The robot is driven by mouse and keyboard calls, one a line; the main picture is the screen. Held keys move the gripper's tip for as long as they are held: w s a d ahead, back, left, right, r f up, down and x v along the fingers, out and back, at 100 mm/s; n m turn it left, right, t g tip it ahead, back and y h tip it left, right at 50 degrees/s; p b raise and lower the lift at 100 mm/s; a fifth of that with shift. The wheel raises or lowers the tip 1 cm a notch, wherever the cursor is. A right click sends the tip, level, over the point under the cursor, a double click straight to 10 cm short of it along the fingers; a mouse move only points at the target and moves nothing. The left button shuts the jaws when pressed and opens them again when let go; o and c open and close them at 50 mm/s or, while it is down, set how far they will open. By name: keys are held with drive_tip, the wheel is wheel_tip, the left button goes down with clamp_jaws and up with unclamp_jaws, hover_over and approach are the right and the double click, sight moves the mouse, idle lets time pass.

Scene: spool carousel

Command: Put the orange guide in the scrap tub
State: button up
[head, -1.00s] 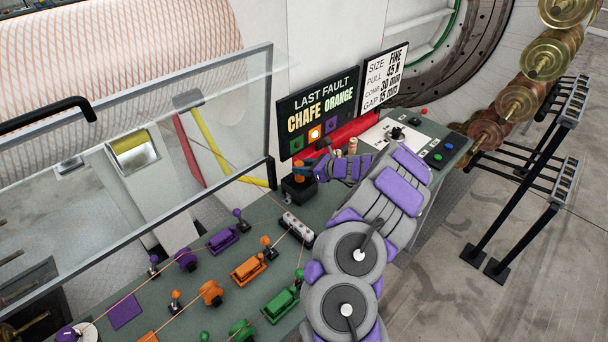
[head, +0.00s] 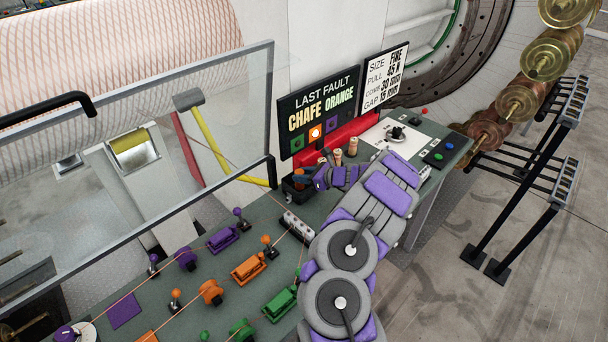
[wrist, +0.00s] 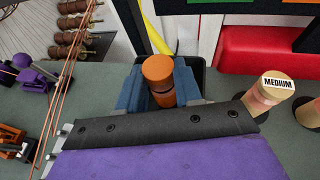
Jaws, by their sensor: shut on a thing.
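An orange guide (wrist: 158,72), a short round piece with a grooved middle, stands between the blue fingers of my gripper (wrist: 160,90) in the wrist view. My gripper is shut on it. A black tub (wrist: 199,66) lies behind and beneath the fingers, partly hidden by them. In the head view my gripper (head: 304,180) is at the tub (head: 288,193), near the back edge of the green bench. The guide's lower end is hidden, so I cannot tell whether it is inside the tub.
Wooden pegs, one labelled MEDIUM (wrist: 278,84), stand right of the tub, near a red bin (wrist: 265,50). Purple, orange and green fittings with strung wires fill the bench to the left. A clear guard (head: 140,160) stands at the back left. A fault sign (head: 318,108) reads CHAFE ORANGE.

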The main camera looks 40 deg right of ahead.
drive_tip(key=shift+f, duration=0.2)
drive_tip(key=o, duration=1.1)
